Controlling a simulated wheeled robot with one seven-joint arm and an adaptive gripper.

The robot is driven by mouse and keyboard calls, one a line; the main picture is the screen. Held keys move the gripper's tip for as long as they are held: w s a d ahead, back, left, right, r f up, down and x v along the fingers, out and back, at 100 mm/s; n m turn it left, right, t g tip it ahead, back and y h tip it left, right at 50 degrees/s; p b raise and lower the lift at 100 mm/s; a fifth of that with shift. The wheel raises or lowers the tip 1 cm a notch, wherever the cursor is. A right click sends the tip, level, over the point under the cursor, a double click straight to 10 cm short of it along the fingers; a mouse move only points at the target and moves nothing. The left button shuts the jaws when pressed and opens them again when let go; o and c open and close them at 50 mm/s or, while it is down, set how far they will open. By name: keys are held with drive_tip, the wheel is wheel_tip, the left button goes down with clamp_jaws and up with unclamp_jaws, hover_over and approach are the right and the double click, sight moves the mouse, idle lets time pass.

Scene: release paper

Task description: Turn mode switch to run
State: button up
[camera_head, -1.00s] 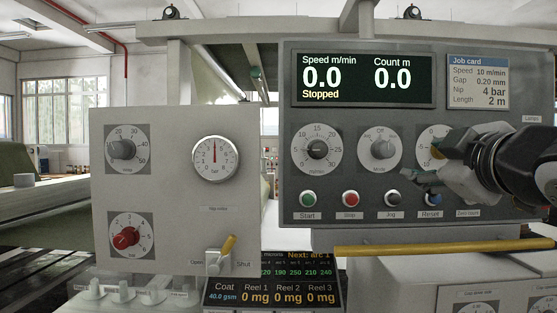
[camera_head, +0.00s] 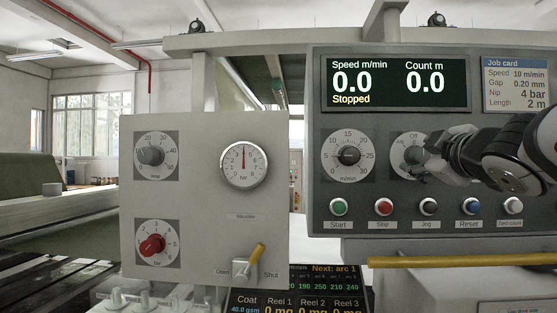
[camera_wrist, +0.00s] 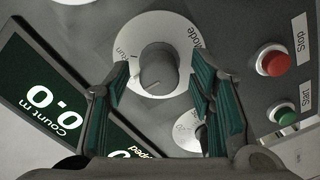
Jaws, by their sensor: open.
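The mode switch is a grey knob (camera_wrist: 157,66) on a round white dial, with "Mode" printed on the dial in the wrist view. My gripper (camera_wrist: 160,78) is open, its green-padded fingers on either side of the knob; I cannot tell whether they touch it. In the head view, my gripper (camera_head: 428,152) covers the right part of the mode dial (camera_head: 400,147), hiding most of the knob. "Off" shows at the dial's top and "Jog" at its left. The knob's exact pointing is hard to read.
The display (camera_head: 394,83) reads 0.0 speed, 0.0 count and "Stopped". The speed dial (camera_head: 348,155) is left of the mode dial. Below are several push buttons, including green Start (camera_head: 338,207) and red Stop (camera_head: 383,207). A yellow bar (camera_head: 440,261) runs under the panel.

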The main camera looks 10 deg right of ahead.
drive_tip(key=shift+x, duration=0.8)
drive_tip(key=shift+c, duration=0.6)
drive_tip(key=c, duration=1.1)
drive_tip(key=shift+o, duration=0.2)
drive_tip(key=shift+m, duration=0.3)
drive_tip(key=m+p, duration=0.1)
drive_tip(key=m, duration=0.2)
drive_tip(key=shift+m, duration=0.3)
drive_tip(key=m+p, duration=0.1)
drive_tip(key=m, duration=0.3)
drive_tip(key=shift+m, duration=0.3)
